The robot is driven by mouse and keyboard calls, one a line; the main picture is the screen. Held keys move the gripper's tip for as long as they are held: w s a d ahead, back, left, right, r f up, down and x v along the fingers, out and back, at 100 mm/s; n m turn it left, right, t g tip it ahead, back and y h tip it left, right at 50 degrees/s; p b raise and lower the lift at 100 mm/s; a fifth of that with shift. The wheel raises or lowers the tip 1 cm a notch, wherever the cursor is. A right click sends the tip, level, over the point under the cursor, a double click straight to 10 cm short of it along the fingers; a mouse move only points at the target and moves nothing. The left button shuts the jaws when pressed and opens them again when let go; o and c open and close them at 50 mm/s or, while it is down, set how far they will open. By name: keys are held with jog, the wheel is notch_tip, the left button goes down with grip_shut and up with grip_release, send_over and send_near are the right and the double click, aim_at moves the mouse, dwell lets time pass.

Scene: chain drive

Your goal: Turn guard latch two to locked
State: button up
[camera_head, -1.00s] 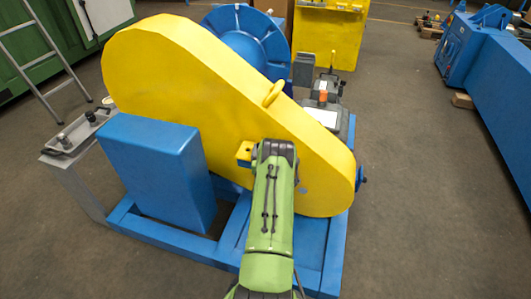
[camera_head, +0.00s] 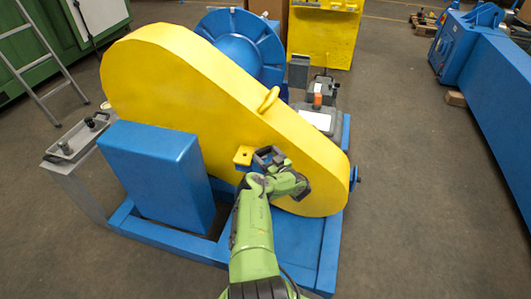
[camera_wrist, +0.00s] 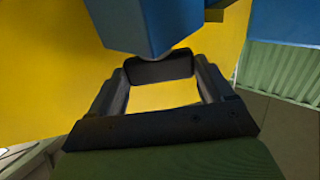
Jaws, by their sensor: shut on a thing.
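The yellow chain guard (camera_head: 190,90) stands on a blue frame, with a small yellow latch bracket (camera_head: 243,155) on its near face. My gripper (camera_head: 267,155) is just right of this bracket, close against the guard.
A blue box (camera_head: 155,170) stands at the guard's left front. The blue base frame (camera_head: 310,245) runs below my arm. A yellow handle (camera_head: 268,99) sticks up from the guard's upper edge. A grey stand with a tray (camera_head: 75,145) is at the left.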

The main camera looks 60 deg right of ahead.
jog(key=shift+f+n+t+y, duration=0.2)
jog(key=shift+n+t+y, duration=0.15)
jog(key=shift+y, duration=0.25)
jog(key=o, duration=0.8)
jog(key=shift+o, duration=0.7)
jog(key=shift+r, duration=0.15)
